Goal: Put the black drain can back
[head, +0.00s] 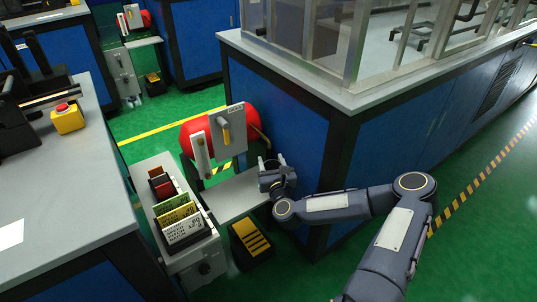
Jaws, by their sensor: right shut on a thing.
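My right gripper (272,167) is at the right edge of the tape payoff's grey shelf (237,196), beside the blue cabinet, fingers pointing away from me. It is shut on a small dark thing (271,164), mostly hidden by the fingers. I cannot tell for sure whether this is the black drain can. No other thing in view is clearly a drain can. My left gripper is out of view.
A black box with yellow stripes (250,242) stands below the shelf. The blue cabinet (278,112) rises close behind my gripper. Green floor (478,215) is free at right.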

